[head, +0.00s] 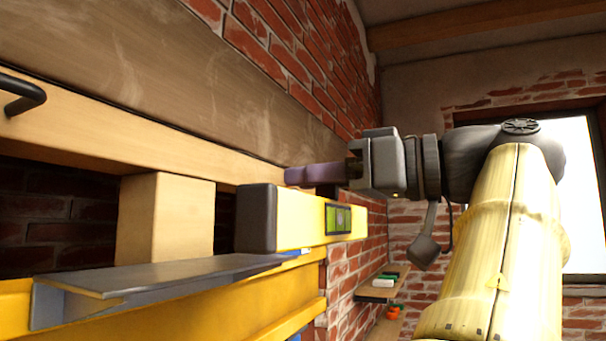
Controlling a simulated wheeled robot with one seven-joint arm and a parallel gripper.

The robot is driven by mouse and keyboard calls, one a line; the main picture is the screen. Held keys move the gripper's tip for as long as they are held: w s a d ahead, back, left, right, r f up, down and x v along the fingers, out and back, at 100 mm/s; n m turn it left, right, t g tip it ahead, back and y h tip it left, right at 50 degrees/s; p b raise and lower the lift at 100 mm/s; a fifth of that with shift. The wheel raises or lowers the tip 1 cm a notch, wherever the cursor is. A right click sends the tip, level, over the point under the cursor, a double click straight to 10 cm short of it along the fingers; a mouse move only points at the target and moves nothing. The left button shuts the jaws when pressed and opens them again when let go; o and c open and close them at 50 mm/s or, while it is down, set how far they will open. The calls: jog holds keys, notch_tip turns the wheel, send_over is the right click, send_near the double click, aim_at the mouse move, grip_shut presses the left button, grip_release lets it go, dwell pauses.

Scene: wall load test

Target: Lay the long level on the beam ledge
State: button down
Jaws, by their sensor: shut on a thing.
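The long level (300,220) is a yellow bar with a dark end cap on its left and a green vial window near its right end. It is at mid-picture, above the right end of a grey metal ledge (160,275). The ledge juts from a yellow beam (190,318) along the wall. I cannot tell whether the level touches the ledge. My gripper (316,174) reaches in from the right at the level's upper edge, with a purplish finger showing. It is shut on the level; the grip itself is mostly hidden.
A pale wooden beam (130,133) runs above, with a short wooden block (165,218) under it and a black handle (24,95) at far left. A brick wall lies behind. Small shelves (377,293) with little items stand lower right, near a window (584,190).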

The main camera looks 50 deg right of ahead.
aim_at(340, 203)
jog(key=shift+d, duration=0.15)
jog(key=shift+f+x, duration=0.3)
jog(key=shift+x, duration=2.2)
jog(key=shift+f+x, duration=0.25)
jog(key=shift+x, duration=2.25)
jog(key=shift+f+x, duration=0.3)
jog(key=shift+x, duration=2.2)
jog(key=shift+f+b, duration=0.5)
jog(key=shift+f, duration=0.25)
jog(key=c, duration=1.2)
grip_release()
jog(key=shift+s, duration=0.1)
jog(key=shift+o, duration=0.2)
jog(key=b+v, duration=0.1)
jog(key=v, duration=1.6)
jog(key=shift+s+r, duration=0.1)
jog(key=shift+s, duration=0.1)
